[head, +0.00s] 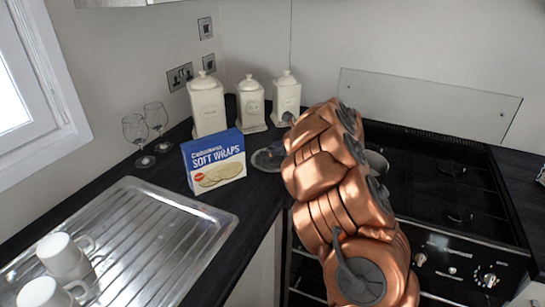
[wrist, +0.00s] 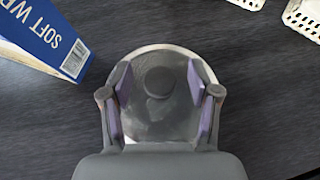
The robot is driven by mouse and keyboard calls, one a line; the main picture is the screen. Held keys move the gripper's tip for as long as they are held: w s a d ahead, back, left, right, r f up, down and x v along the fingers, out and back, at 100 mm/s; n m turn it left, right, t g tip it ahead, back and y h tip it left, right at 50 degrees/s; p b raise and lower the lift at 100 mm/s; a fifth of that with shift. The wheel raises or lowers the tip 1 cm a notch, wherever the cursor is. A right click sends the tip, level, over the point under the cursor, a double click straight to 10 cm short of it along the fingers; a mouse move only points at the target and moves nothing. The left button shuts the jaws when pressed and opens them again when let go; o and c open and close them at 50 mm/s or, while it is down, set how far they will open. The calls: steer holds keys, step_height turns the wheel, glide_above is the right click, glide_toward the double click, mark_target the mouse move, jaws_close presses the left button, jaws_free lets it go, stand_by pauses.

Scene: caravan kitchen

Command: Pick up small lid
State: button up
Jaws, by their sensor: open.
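The small lid (wrist: 158,82) is a round, grey, see-through disc with a light rim and a dark round knob in its middle. It lies on the dark worktop, and in the head view (head: 267,158) it shows partly, to the left of my arm. My gripper (wrist: 159,88) is open above the lid, with one purple-padded finger over each side and the knob between them. No grip on the lid shows, and I cannot tell whether the pads touch its rim. In the head view my arm hides the gripper.
A blue-and-white soft wraps box (head: 214,161) stands close left of the lid. White lidded canisters (head: 251,105) stand behind it. Two stemmed glasses (head: 135,130) are further left. A steel draining board (head: 129,243) with white mugs (head: 63,256) lies at front left; a black hob (head: 445,180) is right.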

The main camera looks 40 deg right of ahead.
steer(key=shift+w, duration=0.1)
jaws_close()
stand_by(0.5)
